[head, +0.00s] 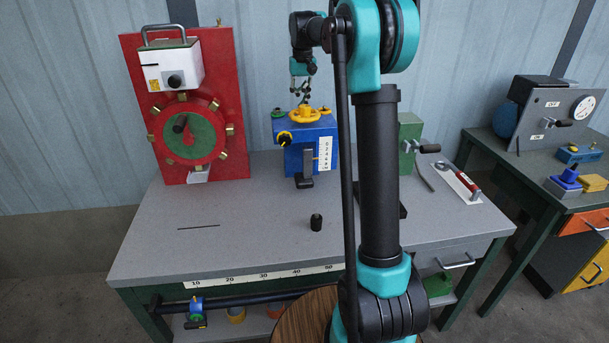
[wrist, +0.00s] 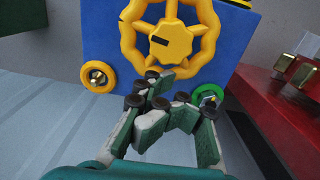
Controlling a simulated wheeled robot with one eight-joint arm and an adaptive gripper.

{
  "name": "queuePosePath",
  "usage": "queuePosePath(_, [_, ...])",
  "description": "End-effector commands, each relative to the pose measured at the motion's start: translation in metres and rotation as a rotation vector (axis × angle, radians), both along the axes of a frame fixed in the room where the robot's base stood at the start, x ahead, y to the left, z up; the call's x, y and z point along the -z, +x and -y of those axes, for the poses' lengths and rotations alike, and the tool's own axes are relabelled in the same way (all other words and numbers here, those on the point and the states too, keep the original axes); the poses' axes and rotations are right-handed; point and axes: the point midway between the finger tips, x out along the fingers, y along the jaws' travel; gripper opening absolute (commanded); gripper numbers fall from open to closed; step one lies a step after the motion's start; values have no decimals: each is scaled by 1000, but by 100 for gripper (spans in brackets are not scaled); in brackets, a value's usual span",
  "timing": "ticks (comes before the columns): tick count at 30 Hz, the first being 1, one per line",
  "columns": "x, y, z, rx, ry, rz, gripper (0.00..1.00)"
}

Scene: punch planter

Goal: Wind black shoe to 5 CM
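The black shoe (head: 304,181) is at the lower front of a blue box (head: 290,133), low over the bench top. Whether it touches the bench is unclear. A white scale (head: 325,153) marked in CM stands to its right; the shoe's exact reading is too small to tell. A yellow handwheel (head: 305,114) lies on top of the box and fills the upper middle of the wrist view (wrist: 170,40), with a dark mark on its hub. My gripper (head: 304,100) is just above the wheel. In the wrist view its bent fingers (wrist: 168,105) come close together at the wheel's near rim; contact is unclear.
A yellow knob (head: 284,138) is on the box front, and a green ring (head: 278,113) at its top left. A red panel (head: 190,110) stands left. A green vise-like block (head: 411,140) with a crank is right.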

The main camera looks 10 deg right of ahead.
Motion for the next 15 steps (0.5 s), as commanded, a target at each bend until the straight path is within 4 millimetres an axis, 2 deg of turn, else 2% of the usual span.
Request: queuePosePath(15, [8, 0, -1, -1, 1, -1, 0])
